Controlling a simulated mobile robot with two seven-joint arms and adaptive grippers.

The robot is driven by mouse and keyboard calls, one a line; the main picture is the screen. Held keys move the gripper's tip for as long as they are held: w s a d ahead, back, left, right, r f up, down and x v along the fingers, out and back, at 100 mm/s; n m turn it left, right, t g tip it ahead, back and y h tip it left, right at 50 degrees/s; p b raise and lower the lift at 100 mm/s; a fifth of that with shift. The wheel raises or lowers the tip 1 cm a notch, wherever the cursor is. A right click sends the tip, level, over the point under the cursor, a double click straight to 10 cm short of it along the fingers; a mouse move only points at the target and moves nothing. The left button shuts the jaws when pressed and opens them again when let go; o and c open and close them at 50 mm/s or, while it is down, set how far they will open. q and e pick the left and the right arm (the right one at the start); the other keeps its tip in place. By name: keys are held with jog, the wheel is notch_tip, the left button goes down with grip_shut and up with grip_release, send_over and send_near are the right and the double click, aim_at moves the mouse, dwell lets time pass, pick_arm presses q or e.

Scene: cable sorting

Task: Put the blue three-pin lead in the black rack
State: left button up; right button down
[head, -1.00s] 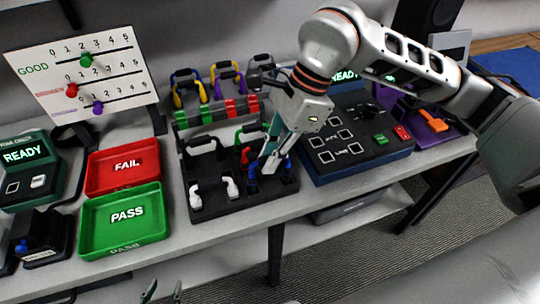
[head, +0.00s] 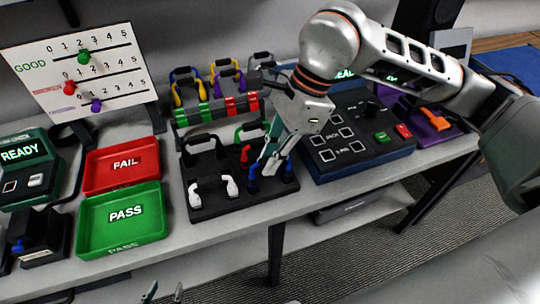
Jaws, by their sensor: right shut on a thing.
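The black rack (head: 237,206) is a low black board in the middle of the table, with white, green, red and blue leads on it. The blue lead (head: 253,182) is at its front right; its two blue ends show on either side of my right gripper. My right gripper (head: 269,168) points down there, shut on the blue lead, and hides its middle. Whether the lead's ends touch the rack is hard to tell. My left gripper (head: 164,293) shows only its two fingertips at the bottom edge, apart and empty.
A red FAIL tray (head: 95,187) and a green PASS tray (head: 90,248) lie left of the rack. A blue-black panel with buttons (head: 350,170) stands close on the right. A bar with green and red blocks (head: 190,118) and several looped leads stand behind.

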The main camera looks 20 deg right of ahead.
jog(key=shift+f+b, duration=0.35)
jog(key=shift+f, duration=0.1)
dwell(1.1)
dwell(0.3)
jog(key=c, duration=1.4)
grip_release()
jog(key=shift+c, duration=0.2)
jog(key=shift+r+p, duration=0.9)
jog(key=shift+r, duration=0.85)
jog(key=shift+r+p, duration=1.2)
jog(key=shift+r, duration=1.1)
jog(key=shift+f, duration=0.1)
